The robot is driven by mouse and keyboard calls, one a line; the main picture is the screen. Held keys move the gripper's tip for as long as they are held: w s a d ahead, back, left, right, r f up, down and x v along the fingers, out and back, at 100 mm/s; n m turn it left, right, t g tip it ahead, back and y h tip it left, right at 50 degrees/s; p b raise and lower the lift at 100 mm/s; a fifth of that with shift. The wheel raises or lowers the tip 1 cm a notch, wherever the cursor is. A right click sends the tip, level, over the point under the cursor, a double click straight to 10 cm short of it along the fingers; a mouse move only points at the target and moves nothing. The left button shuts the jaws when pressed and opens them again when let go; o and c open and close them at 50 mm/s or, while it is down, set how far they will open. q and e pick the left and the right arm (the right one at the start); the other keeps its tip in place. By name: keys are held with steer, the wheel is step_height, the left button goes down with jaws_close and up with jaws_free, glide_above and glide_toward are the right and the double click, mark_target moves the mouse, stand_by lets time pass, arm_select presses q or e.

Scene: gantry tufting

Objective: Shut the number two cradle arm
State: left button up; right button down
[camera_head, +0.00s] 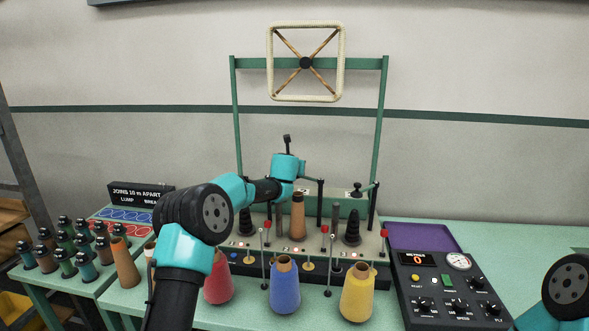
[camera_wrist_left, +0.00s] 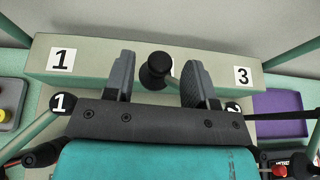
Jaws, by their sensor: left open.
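My left gripper (camera_wrist_left: 157,62) is open in the left wrist view, one finger on each side of a black round knob (camera_wrist_left: 154,72) on a grey rod. The knob shows gaps to both fingers. It sits between the plates marked 1 and 3 and mostly covers the plate behind it, so its number cannot be read. In the head view a black-tipped lever (camera_head: 287,140) stands up just above my left wrist, whose fingers are hidden there. Another cradle arm (camera_head: 371,196) with a black knob stands at the right of the machine. My right gripper is out of view.
A brown cone (camera_head: 298,217) stands on the machine under my left arm. Red (camera_head: 219,280), blue (camera_head: 285,288) and yellow (camera_head: 357,293) cones stand in front, among thin upright rods. A control box (camera_head: 447,285) is at the right. A rack of small spools is at the left.

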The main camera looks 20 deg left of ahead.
arm_select(q)
steer(key=shift+w, duration=0.15)
steer(key=shift+f, duration=0.1)
jaws_close()
stand_by(0.3)
